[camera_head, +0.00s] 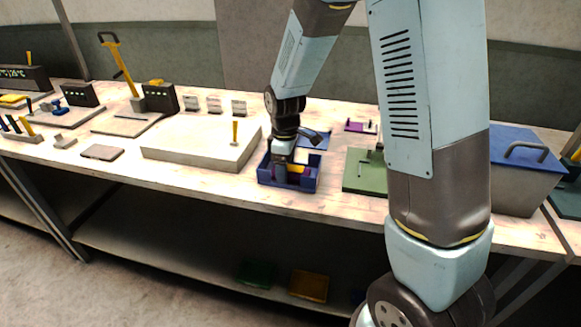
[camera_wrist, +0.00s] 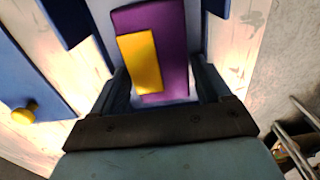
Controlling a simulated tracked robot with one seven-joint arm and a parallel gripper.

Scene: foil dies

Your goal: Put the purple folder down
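The purple folder (camera_wrist: 174,62), with a yellow block (camera_wrist: 141,62) on top, lies below my gripper in the wrist view. In the head view a bit of its purple and the yellow block (camera_head: 296,168) show inside a blue tray (camera_head: 287,183), mostly hidden by my gripper (camera_head: 284,172). In the wrist view the two fingers (camera_wrist: 163,85) stand wide apart, one on each side of the folder. A thin light gap shows on the right side. Contact on the left is unclear.
A pale slab (camera_head: 195,148) with a yellow peg lies left of the tray. A green board (camera_head: 362,178) lies to the right, and a small purple item (camera_head: 359,127) behind. A blue-lidded grey bin (camera_head: 517,187) stands at the far right. Bare bench shows in front of the tray.

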